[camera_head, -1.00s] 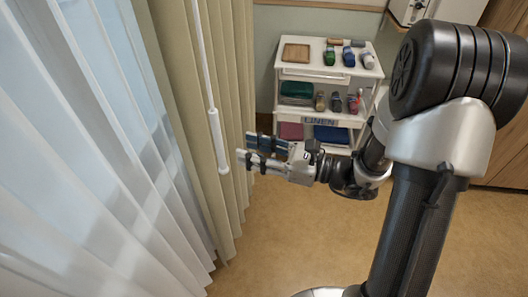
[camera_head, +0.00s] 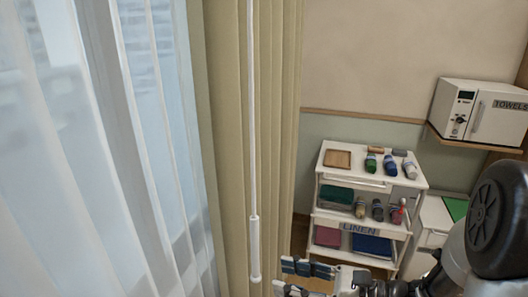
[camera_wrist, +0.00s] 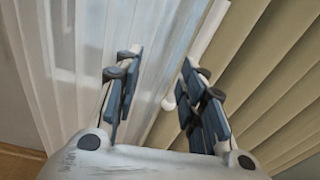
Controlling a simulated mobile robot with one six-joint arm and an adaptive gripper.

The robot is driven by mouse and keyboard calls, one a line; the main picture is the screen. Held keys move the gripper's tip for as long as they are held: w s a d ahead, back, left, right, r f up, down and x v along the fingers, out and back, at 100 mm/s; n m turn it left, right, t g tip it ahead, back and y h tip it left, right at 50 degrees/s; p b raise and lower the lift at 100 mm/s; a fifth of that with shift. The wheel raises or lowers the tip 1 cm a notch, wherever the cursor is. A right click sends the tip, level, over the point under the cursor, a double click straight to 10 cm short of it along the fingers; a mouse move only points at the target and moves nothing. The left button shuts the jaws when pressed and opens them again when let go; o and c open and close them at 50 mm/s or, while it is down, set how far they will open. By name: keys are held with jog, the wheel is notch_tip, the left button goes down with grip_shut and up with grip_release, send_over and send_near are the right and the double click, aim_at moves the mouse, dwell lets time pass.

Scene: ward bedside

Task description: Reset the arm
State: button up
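My gripper (camera_head: 282,276) is at the bottom of the head view, to the right of the white curtain wand (camera_head: 254,250), with its fingers pointing left. In the wrist view my gripper (camera_wrist: 160,88) has its two fingers apart with nothing held between them. The wand (camera_wrist: 196,58) shows behind the fingers, its rounded end (camera_wrist: 168,103) seen in the gap. I cannot tell whether the gripper touches the wand.
Beige curtain (camera_head: 277,130) and sheer white curtain (camera_head: 110,150) hang on the left. A towel warmer (camera_head: 490,115) sits on a shelf at the right.

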jog(key=s+a+f+n+g+h+b, duration=0.1)
jog(key=s+a+n+g+h, duration=0.2)
jog(key=s+n, duration=0.35)
jog(key=s+a+n+g+h, duration=0.1)
jog(key=s+n+g+h, duration=0.3)
jog(key=s, duration=0.3)
jog(key=s+d+r+n+t+h, duration=0.1)
jog(key=d+n+t+h, duration=0.1)
jog(key=d+n+h, duration=0.2)
jog(key=s+d+r+n+t+h+b, duration=0.1)
jog(key=s+d+n+t+h, duration=0.1)
jog(key=d+n, duration=0.4)
jog(key=d+t+h, duration=0.1)
jog(key=h, duration=0.1)
jog(key=shift+n+h, duration=0.3)
jog(key=shift+n, duration=0.05)
jog(key=shift+s, duration=0.1)
jog(key=shift+c, duration=0.4)
